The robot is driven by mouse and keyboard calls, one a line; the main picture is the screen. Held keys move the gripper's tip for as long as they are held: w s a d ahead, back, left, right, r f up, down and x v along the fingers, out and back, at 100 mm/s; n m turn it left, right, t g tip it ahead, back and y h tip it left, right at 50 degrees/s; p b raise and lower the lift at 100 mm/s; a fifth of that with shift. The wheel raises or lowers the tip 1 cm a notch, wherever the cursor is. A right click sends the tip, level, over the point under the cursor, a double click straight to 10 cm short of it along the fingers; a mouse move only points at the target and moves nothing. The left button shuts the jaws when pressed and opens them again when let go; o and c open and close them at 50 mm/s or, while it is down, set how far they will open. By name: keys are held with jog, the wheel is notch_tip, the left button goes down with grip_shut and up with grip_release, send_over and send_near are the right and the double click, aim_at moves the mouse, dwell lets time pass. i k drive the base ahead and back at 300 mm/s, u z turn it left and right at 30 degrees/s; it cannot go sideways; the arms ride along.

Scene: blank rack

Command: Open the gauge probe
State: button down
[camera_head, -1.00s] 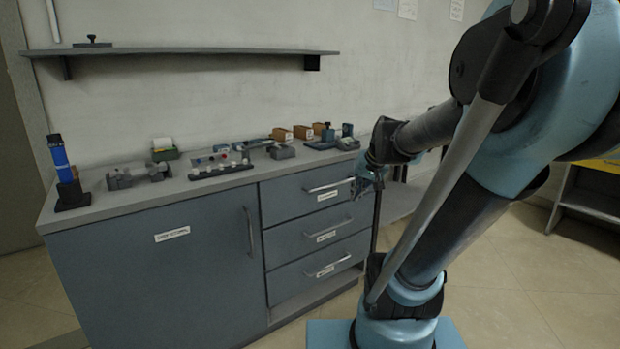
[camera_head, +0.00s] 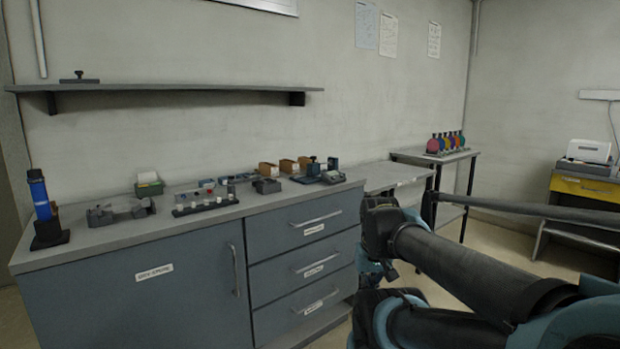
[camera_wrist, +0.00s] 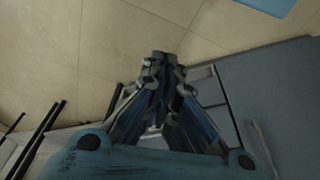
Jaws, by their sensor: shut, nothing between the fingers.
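I cannot tell for sure which item is the gauge probe. Several small grey instruments stand on the blue-grey cabinet (camera_head: 200,285) in the head view, including a grey device (camera_head: 332,177) at the right end, a grey fixture (camera_head: 122,211) at the left and a dark rack with white pieces (camera_head: 206,205) in the middle. My gripper (camera_wrist: 163,62) is shut and empty in the wrist view, with its fingers together above the tiled floor and beside the cabinet front. It touches none of the instruments. In the head view my arm largely hides it.
A blue cylinder (camera_head: 40,193) stands on a black base at the cabinet's left end. A shelf (camera_head: 180,87) hangs above. Drawer handles (camera_head: 316,218) stick out at the front.

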aim_at(313, 168)
jog(key=k, duration=0.6)
jog(key=u, duration=0.45)
jog(key=i, duration=1.5)
jog(key=z, duration=0.45)
